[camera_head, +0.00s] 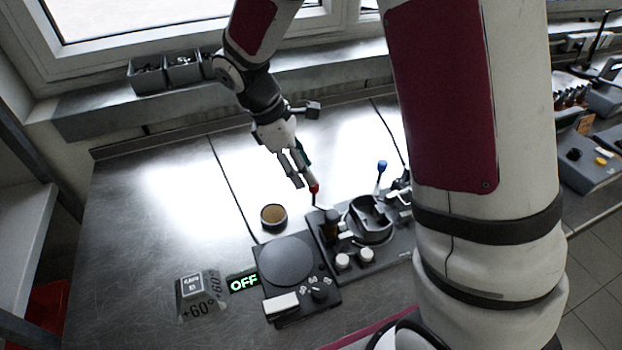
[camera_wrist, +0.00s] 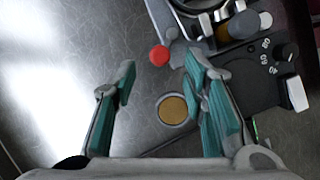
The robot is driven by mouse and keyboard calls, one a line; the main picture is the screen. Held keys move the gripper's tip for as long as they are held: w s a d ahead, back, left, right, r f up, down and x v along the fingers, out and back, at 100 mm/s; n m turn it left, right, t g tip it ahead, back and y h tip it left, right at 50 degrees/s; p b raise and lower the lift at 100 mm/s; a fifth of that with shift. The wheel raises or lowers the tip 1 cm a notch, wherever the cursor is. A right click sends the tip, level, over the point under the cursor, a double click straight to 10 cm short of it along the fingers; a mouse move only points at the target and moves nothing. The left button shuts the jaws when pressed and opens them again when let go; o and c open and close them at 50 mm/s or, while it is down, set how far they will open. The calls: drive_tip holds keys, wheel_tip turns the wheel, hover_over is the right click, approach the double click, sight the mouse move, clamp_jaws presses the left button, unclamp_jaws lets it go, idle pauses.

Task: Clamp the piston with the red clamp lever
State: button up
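The red clamp lever (camera_head: 314,188) has a round red knob and stands at the left rear of the dark fixture (camera_head: 322,262). My gripper (camera_head: 301,172) is just behind and left of the knob, pointing down toward it. In the wrist view the red knob (camera_wrist: 159,55) shows between and just beyond the open fingertips (camera_wrist: 160,68), with no visible contact. The fixture holds a round dark grey part (camera_head: 370,218), which seems to be the piston; only part of the round seat shows at the top of the wrist view.
A blue-knobbed lever (camera_head: 382,165) stands behind the fixture. A small round tin with a tan top (camera_head: 273,216) sits to its left. A hot plate (camera_head: 287,260) adjoins the fixture, beside a lit OFF display (camera_head: 243,282).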

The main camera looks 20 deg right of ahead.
drive_tip(key=x, duration=0.4)
drive_tip(key=shift+s+d+f, duration=0.1)
drive_tip(key=shift+d+f, duration=0.1)
drive_tip(key=shift+f, duration=0.15)
clamp_jaws()
